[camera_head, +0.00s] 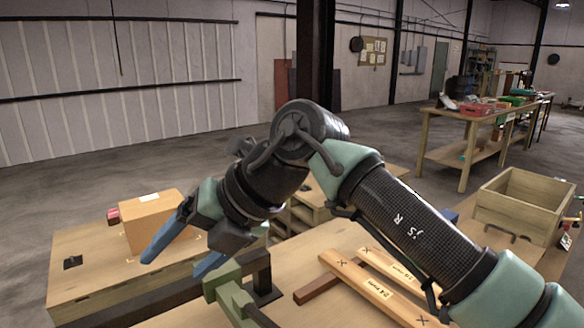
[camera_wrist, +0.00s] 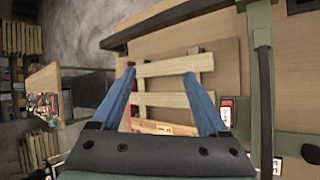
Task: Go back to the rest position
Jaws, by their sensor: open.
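My gripper (camera_head: 171,267) is open, its two blue fingers spread and angled downward above the left part of the bench. The wrist view shows the same gripper (camera_wrist: 160,75) with its fingertips apart and nothing held between them. Pale wooden slats (camera_wrist: 175,66) lie beyond the fingers, below them, and show between the fingertips. In the head view my arm reaches in from the lower right, is bent at a raised joint, and hides part of the bench.
A cardboard box (camera_head: 152,222) stands behind the fingers. A green-and-black frame (camera_head: 230,292) rises close to the right. Marked wooden strips (camera_head: 372,288) lie on the near bench. An open wooden crate (camera_head: 512,208) is at right. A cluttered table (camera_head: 450,137) stands further back; open floor lies between.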

